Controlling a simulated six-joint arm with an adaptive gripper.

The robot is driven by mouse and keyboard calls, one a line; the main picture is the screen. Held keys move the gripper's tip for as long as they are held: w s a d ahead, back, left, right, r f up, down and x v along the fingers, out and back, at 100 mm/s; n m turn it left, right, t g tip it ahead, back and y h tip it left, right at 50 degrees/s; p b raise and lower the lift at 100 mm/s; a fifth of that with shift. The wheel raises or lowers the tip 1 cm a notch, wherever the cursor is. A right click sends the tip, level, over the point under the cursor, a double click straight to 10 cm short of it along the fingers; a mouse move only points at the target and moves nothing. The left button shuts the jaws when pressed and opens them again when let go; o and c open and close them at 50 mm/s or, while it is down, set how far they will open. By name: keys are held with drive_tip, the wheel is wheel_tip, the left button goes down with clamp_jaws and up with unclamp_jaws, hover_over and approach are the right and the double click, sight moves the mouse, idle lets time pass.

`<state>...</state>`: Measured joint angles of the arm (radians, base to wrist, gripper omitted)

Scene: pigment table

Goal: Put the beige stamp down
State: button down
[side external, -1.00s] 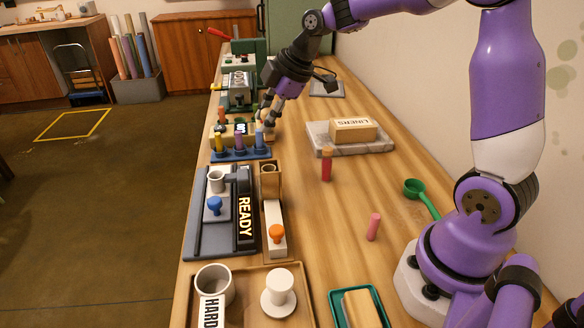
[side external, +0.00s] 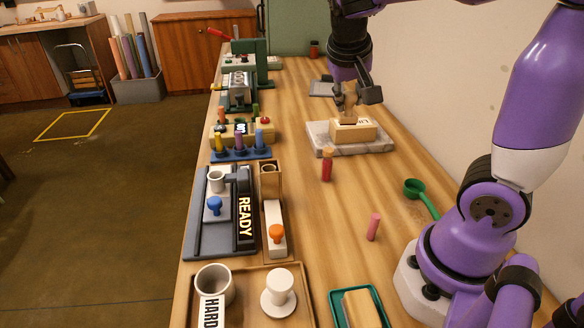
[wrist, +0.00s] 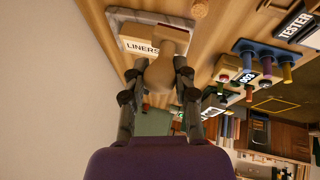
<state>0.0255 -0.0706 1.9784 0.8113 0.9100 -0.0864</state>
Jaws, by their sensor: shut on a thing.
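My gripper (side external: 352,88) is shut on the beige stamp (side external: 349,101), which hangs below the fingers. In the wrist view the stamp (wrist: 160,74) sits between the two fingers of my gripper (wrist: 157,70). In the side view the stamp overlaps the top of the cream block labelled LINERS (side external: 362,133). I cannot tell whether it touches the block. The block rests on a pale stone slab (side external: 325,146) and also shows in the wrist view (wrist: 142,46).
A pink stick (side external: 373,227) and a green scoop (side external: 415,188) are nearer. A blue rack (side external: 240,154) holds several coloured pegs. A tray marked READY (side external: 206,243) is at left. Bare wood surrounds the bottle.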

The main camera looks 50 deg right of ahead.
drive_tip(key=s+d+f+m, duration=0.1)
drive_tip(key=s+d+f, duration=0.1)
drive_tip(key=d+f, duration=0.1)
drive_tip(key=s+d+f+m+g, duration=0.1)
drive_tip(key=s+d+f, duration=0.2)
drive_tip(key=d+f, duration=0.1)
drive_tip(key=s+d+f+m, duration=0.1)
drive_tip(key=s+d+f, duration=0.2)
drive_tip(key=d+f, duration=0.1)
drive_tip(key=shift+d+f+m+g, duration=0.2)
drive_tip(key=shift+f+m+g, duration=0.1)
drive_tip(key=shift+f, duration=1.95)
drive_tip(key=c, duration=0.6)
unclamp_jaws()
drive_tip(key=shift+f, duration=0.1)
drive_tip(key=shift+c, duration=0.2)
